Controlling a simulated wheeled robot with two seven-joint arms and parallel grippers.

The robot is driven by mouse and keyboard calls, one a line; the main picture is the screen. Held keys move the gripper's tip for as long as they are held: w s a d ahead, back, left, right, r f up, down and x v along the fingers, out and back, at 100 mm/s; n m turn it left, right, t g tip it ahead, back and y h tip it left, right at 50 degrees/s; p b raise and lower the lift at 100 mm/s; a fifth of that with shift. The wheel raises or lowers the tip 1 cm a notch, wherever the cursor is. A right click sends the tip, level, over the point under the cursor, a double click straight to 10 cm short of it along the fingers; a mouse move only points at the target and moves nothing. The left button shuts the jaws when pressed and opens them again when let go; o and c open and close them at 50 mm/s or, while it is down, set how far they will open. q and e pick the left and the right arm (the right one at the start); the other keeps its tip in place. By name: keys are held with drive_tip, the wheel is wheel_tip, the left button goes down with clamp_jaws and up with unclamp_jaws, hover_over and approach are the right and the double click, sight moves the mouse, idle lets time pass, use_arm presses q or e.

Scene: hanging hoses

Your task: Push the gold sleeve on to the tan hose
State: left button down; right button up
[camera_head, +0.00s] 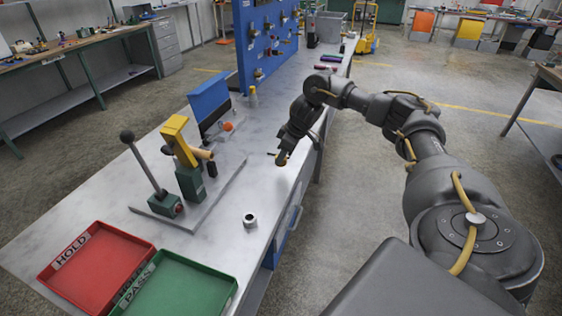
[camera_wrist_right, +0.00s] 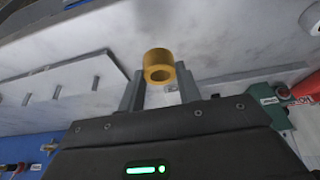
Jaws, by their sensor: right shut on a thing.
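The gold sleeve (camera_wrist_right: 159,58) is a short ring with an open bore, seen between my right gripper's fingers (camera_wrist_right: 159,84) in the right wrist view. In the head view the gold sleeve (camera_head: 281,159) is a small spot at the tip of my right gripper (camera_head: 283,153), which is shut on it above the bench's right side. The tan hose (camera_head: 205,153) shows as a short stub beside the yellow and green clamp (camera_head: 188,181). The sleeve is apart from the hose, to its right. The hose is not clear in the wrist view. My left gripper is not in view.
A lever with a black knob (camera_head: 127,136) stands left of the clamp. A silver ring (camera_head: 250,220) lies on the bench in front. A red tray (camera_head: 100,262) and a green tray (camera_head: 185,290) are at the near end. A blue pegboard (camera_head: 262,48) stands behind.

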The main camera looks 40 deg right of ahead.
drive_tip(key=shift+w+f, duration=0.1)
drive_tip(key=shift+f, duration=0.1)
drive_tip(key=x, duration=0.1)
drive_tip(key=p, duration=0.1)
drive_tip(key=p+x, duration=0.1)
drive_tip(key=shift+w+d+f, duration=0.1)
drive_tip(key=shift+d+f, duration=0.1)
drive_tip(key=shift+f, duration=0.7)
drive_tip(key=o, duration=1)
